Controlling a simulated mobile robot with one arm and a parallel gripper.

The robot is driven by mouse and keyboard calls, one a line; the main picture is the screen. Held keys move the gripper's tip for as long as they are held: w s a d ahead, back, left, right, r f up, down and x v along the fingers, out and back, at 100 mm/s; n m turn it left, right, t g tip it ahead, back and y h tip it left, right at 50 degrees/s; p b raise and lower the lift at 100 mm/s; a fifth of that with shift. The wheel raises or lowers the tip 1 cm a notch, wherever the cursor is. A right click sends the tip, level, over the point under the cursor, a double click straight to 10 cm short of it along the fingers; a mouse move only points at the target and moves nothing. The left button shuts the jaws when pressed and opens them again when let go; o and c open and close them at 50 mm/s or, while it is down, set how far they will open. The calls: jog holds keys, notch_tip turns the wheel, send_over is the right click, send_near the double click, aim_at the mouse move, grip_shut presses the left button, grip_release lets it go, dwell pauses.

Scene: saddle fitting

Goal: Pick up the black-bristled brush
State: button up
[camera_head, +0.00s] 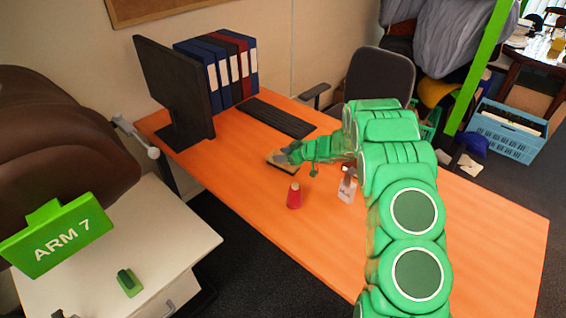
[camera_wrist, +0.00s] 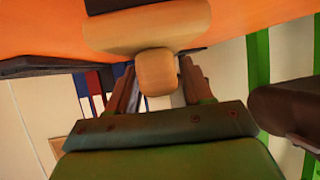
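My gripper (camera_head: 292,154) is at the brush. In the wrist view the fingers of my gripper (camera_wrist: 157,66) stand on either side of the knob and look open. I cannot tell whether they touch it.
A red cup (camera_head: 294,196) and a small white-labelled bottle (camera_head: 347,187) stand nearer on the desk (camera_head: 250,215). A monitor (camera_head: 172,90), binders (camera_head: 222,68) and a keyboard (camera_head: 265,118) are behind. A green object (camera_head: 129,283) sits on the white cabinet. The desk's near left is clear.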

grip_shut()
jog(key=shift+r, duration=0.65)
jog(key=s+d+r, duration=0.1)
jog(key=s+r, duration=1)
jog(key=s, duration=0.2)
jog(key=shift+s+d+r, duration=0.35)
jog(key=shift+s+r, duration=0.05)
